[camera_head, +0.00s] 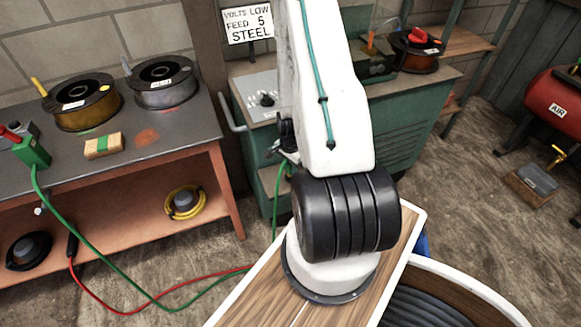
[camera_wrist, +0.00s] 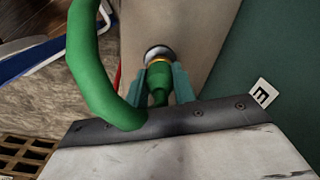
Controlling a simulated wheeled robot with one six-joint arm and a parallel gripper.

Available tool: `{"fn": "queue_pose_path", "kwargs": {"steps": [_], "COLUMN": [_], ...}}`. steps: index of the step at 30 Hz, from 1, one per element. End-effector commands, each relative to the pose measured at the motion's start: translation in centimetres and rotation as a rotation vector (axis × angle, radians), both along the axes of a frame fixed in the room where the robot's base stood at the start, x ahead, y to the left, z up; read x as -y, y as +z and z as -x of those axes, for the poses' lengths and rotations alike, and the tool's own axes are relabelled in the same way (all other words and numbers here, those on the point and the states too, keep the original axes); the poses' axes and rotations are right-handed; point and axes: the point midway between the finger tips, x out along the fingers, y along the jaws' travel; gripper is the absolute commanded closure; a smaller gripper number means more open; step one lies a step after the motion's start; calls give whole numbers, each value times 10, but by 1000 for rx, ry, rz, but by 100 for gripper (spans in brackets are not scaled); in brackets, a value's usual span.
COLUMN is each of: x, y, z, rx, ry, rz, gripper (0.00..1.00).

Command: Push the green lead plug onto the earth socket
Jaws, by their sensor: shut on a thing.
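In the wrist view my gripper (camera_wrist: 158,82) is shut on the green lead plug (camera_wrist: 159,90), with one teal finger on each side of it. A brass-coloured ring shows at the plug's front. The ring overlaps the rim in the picture; I cannot tell how far the plug is in. The thick green lead (camera_wrist: 92,65) loops at the left. In the head view my arm mostly hides the gripper and socket; the green lead (camera_head: 277,200) hangs beside the cabinet.
A white label (camera_wrist: 263,93) marked E is right of the socket. The green cabinet (camera_head: 410,118) stands behind my arm. A bench (camera_head: 190,135) with wire spools is at left, where the lead meets a green clamp-like block (camera_head: 33,152). A red lead (camera_head: 85,296) crosses the floor.

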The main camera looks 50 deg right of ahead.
Motion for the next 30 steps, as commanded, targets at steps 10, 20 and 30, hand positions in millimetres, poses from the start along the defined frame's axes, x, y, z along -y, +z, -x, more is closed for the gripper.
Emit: {"fn": "queue_pose_path", "kwargs": {"steps": [10,20,30], "x": [0,0,0], "y": [0,0,-5], "z": [0,0,0], "rx": [0,0,-1], "ry": [0,0,0], "rz": [0,0,-1], "gripper": [94,94,94]}}
